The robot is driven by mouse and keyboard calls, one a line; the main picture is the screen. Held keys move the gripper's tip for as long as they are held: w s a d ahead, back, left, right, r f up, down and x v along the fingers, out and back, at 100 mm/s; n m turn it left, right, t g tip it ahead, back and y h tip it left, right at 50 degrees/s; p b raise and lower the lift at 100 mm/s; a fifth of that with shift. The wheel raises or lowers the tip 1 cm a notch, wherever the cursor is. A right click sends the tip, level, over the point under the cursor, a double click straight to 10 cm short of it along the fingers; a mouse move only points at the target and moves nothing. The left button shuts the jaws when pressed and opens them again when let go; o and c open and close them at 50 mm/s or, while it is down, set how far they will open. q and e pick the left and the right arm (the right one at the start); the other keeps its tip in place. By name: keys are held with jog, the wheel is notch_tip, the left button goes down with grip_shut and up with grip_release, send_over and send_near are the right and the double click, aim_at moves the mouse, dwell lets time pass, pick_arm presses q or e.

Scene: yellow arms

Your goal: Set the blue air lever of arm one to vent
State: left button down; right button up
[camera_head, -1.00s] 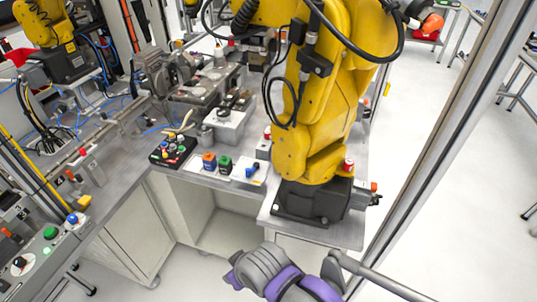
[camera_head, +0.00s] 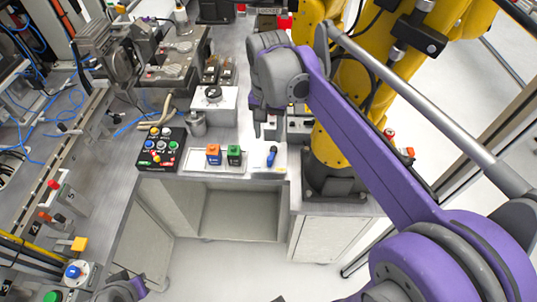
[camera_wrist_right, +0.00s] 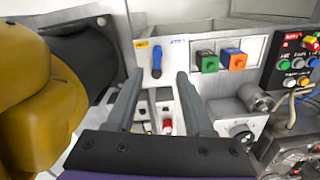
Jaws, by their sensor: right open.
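The blue air lever (camera_head: 271,156) is a small blue handle on a white plate (camera_head: 268,171) at the bench's front edge, left of the base of the big yellow arm. In the right wrist view the blue lever (camera_wrist_right: 157,62) stands upright on its white panel, ahead of and between my finger tips. My right gripper (camera_head: 268,130) is open and empty, over the bench just behind the lever in the head view. Its two fingers (camera_wrist_right: 160,80) show apart in the wrist view, not touching the lever. Part of my left arm's end (camera_head: 124,289) shows at the bottom left; its fingers are unclear.
An orange-topped blue switch (camera_head: 213,155) and a green-topped switch (camera_head: 234,155) sit left of the lever. A black button box (camera_head: 161,150) lies further left. The yellow arm (camera_head: 340,140) stands close on the right. The floor in front of the bench is clear.

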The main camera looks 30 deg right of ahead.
aim_at(270, 158)
jog(key=f, duration=0.9)
jog(key=shift+s+d+f+b, duration=0.1)
jog(key=shift+s+f+b, duration=0.1)
jog(key=shift+f+b, duration=0.15)
grip_shut()
